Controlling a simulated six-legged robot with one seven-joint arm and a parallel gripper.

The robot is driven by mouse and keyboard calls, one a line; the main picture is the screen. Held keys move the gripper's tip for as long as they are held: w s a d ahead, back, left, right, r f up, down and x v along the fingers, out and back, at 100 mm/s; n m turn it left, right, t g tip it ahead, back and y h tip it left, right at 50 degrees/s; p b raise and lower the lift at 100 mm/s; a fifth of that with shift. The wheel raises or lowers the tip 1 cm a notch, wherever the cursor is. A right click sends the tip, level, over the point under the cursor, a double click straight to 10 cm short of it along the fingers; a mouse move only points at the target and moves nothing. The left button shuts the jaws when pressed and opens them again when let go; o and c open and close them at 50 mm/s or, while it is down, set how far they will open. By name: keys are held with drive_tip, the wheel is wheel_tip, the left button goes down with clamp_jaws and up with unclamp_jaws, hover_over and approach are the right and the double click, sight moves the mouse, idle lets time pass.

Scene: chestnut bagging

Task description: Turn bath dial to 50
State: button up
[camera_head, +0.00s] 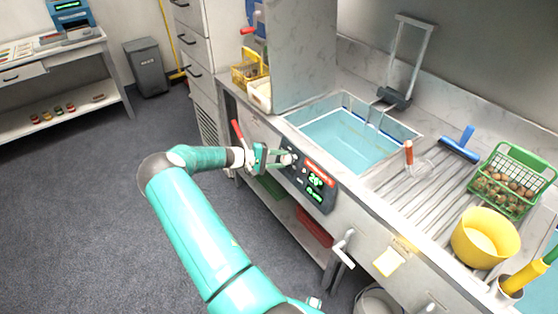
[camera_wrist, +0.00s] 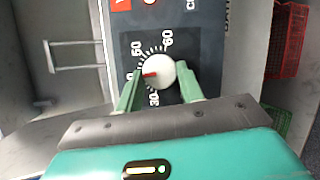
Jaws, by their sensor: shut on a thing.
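The bath dial (camera_wrist: 158,72) is a round white knob with a red pointer on a dark control panel (camera_head: 326,198). In the wrist view the red pointer points left, between the printed 30 below and a 60-like mark above; the mark beside it is partly hidden. My gripper (camera_head: 279,158) is shut on the dial, one green finger on each side of it. In the head view the gripper mostly covers the dial. The panel's display shows green digits, too small to read surely.
The water bath (camera_head: 338,140) lies behind the panel, beside a ribbed drainboard (camera_head: 412,190). A yellow bowl (camera_head: 484,240) and a green basket of chestnuts (camera_head: 515,182) stand at right. A red-handled lever (camera_head: 237,130) is left of my gripper. Red crates (camera_wrist: 288,40) sit below.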

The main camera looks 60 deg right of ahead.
drive_tip(key=m, duration=0.2)
drive_tip(key=m+t+y, duration=0.1)
drive_tip(key=m, duration=0.2)
drive_tip(key=shift+r+t, duration=0.2)
drive_tip(key=shift+t, duration=0.1)
drive_tip(key=m+t, duration=0.1)
drive_tip(key=m, duration=0.1)
drive_tip(key=m+t, duration=0.1)
drive_tip(key=m, duration=0.1)
drive_tip(key=shift+s+r+y, duration=0.15)
drive_tip(key=shift+r+y, duration=0.05)
drive_tip(key=shift+y, duration=0.2)
drive_tip(key=o, duration=1)
drive_tip(key=v, duration=1.3)
drive_tip(key=shift+a+r, duration=0.25)
drive_tip(key=shift+r, duration=0.05)
